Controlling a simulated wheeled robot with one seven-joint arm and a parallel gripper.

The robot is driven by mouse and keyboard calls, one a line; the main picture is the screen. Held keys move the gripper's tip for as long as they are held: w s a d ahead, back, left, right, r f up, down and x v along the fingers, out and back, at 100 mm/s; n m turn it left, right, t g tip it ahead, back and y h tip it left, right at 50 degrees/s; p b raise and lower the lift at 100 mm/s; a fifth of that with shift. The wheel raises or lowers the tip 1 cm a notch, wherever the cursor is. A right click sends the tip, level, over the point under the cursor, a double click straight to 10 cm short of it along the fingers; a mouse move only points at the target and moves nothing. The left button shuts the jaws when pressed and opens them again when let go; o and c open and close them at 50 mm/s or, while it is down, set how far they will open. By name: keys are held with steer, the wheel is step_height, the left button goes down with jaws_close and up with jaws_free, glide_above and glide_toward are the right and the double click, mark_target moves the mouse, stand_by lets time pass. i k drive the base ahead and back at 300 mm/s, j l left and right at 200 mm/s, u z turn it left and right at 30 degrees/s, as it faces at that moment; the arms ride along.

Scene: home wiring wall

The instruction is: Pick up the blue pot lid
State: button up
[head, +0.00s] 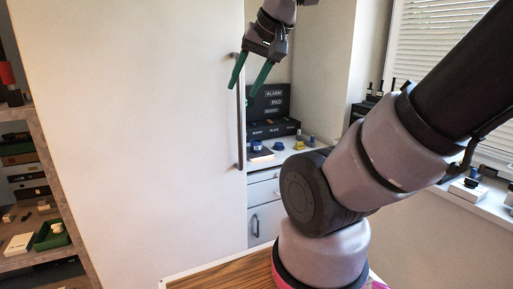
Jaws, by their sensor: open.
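A small dark blue object (256,146) sits on the counter behind the white door, just right of the door's edge. It may be the blue pot lid, but it is too small to tell. My gripper (246,89) is at the top centre, its two green fingers pointing down and apart. It is open, with nothing seen between the fingers. In the picture it is above and slightly left of the blue object, clearly apart from it.
A large white door (140,150) with a dark vertical handle (239,125) fills the left. Black labelled boxes (268,103) stand at the back of the counter. Small yellow items (299,145) sit right of the blue object. Shelves (40,195) stand far left; a windowsill (485,203) is right.

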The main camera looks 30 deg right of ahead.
mark_target(278, 145)
steer(key=i+l+z, duration=0.2)
steer(key=i+l, duration=0.35)
steer(key=l, duration=0.25)
steer(key=i+l+z, duration=0.15)
steer(key=i+l, duration=0.4)
steer(key=l, duration=0.15)
